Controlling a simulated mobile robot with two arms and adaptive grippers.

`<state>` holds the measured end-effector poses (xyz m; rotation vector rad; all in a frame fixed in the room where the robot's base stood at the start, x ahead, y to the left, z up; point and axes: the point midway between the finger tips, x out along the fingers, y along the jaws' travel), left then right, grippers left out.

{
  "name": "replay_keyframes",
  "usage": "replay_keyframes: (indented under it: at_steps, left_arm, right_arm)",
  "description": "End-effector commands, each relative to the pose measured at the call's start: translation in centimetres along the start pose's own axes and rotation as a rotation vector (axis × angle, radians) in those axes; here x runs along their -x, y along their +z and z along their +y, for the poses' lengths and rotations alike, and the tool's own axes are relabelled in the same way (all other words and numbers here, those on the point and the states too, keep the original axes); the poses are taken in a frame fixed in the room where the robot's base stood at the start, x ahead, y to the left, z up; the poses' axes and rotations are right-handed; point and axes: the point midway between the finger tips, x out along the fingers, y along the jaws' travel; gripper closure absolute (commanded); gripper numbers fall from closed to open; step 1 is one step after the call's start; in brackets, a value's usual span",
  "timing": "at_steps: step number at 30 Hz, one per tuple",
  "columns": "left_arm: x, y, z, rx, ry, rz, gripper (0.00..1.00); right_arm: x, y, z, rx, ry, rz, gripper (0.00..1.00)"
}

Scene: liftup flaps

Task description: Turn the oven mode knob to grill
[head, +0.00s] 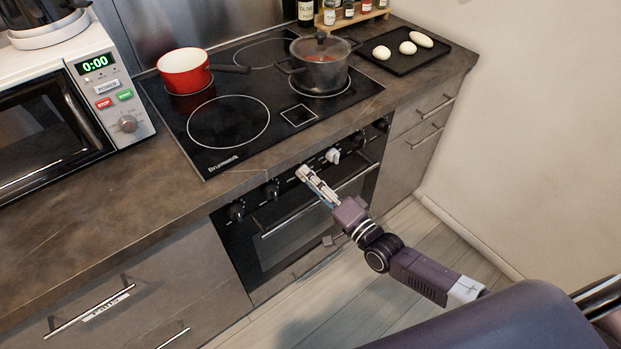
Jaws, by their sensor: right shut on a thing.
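The built-in oven (290,228) sits below the cooktop, with a row of knobs along its black front panel. Two black knobs (236,211) (272,189) are at the left, a light knob (332,156) is right of the middle, and two dark knobs (359,140) (381,125) are at the right. My right gripper (304,172) is at the panel between the left pair and the light knob. It is shut on an oven knob, which its fingers hide. I cannot read the markings or the knob's angle. My left gripper is not in view.
The oven door handle (290,212) runs below the knobs, under my right gripper. The counter edge overhangs just above the panel. A red saucepan (184,72) and a lidded pot (319,66) stand on the cooktop (230,150). The floor in front is clear.

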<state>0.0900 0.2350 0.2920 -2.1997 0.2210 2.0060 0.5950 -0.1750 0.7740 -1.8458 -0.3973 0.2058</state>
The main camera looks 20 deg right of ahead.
Motion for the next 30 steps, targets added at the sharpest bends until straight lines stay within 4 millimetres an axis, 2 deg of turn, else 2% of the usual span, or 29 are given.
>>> replay_keyframes:
  at_steps: [1,2,6,17,22,30]
  left_arm:
    - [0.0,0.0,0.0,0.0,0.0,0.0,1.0]
    - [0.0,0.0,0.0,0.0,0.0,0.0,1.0]
    - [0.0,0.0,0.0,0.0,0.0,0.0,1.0]
    - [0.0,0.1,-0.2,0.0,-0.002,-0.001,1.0]
    - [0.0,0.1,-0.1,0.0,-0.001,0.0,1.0]
    - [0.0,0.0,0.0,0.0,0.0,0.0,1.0]
  right_arm:
    - [0.0,0.1,0.1,-0.003,0.002,-0.001,0.98]
    - [0.0,0.1,0.1,-0.003,0.002,-0.001,0.72]
    - [0.0,0.1,0.1,-0.002,0.002,0.0,0.57]
    - [0.5,0.1,0.1,0.0,0.002,0.0,0.56]
    - [2.8,0.1,0.2,0.0,0.005,-0.002,0.56]
    - [8.3,0.1,0.2,0.0,0.005,-0.002,0.56]
